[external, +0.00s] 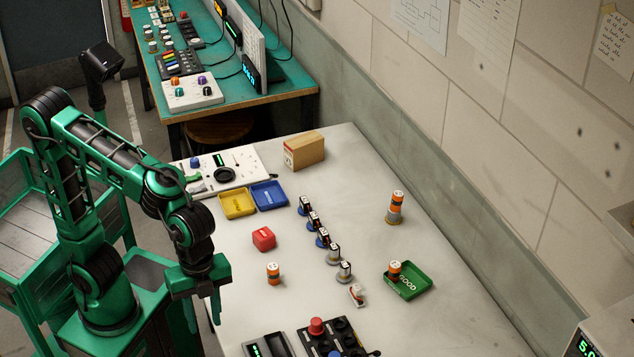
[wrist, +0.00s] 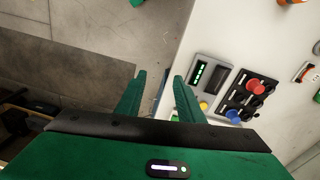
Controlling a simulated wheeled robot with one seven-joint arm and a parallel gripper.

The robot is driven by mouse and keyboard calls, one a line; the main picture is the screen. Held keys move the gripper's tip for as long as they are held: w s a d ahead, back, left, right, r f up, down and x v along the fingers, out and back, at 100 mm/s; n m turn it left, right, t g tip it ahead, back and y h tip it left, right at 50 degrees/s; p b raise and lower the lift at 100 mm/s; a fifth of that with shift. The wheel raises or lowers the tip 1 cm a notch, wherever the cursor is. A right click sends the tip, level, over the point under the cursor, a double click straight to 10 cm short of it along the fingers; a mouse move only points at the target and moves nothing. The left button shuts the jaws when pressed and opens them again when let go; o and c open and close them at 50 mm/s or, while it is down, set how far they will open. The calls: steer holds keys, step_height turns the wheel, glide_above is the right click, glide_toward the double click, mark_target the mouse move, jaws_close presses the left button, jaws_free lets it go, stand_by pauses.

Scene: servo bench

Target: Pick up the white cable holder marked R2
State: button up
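A small white piece with a dark and reddish part (external: 357,294) lies on the white bench, below the front end of a diagonal row of small cylinders. It may be the cable holder, but no R2 mark is legible. A small white and orange piece (wrist: 306,73) at the right edge of the wrist view may be the same thing. My gripper (external: 204,318) hangs pointing down at the bench's left edge, well to the left of that piece. In the wrist view its two green fingers (wrist: 159,76) are apart with nothing between them.
The row of dark-topped cylinders (external: 323,238) stands mid-bench. A green tray (external: 420,284) holds an orange-banded cylinder. A red block (external: 263,238), another orange cylinder (external: 273,273), yellow tray (external: 237,204) and blue tray (external: 269,195) stand nearby. A black button panel (external: 333,340) is at the front.

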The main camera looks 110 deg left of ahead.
steer(key=w+a, duration=0.7)
steer(key=w, duration=0.1)
steer(key=m+y, duration=0.1)
steer(key=m, duration=0.1)
glide_toward(358, 287)
steer(key=shift+w, duration=0.1)
steer(key=shift+f, duration=5.2)
jaws_close()
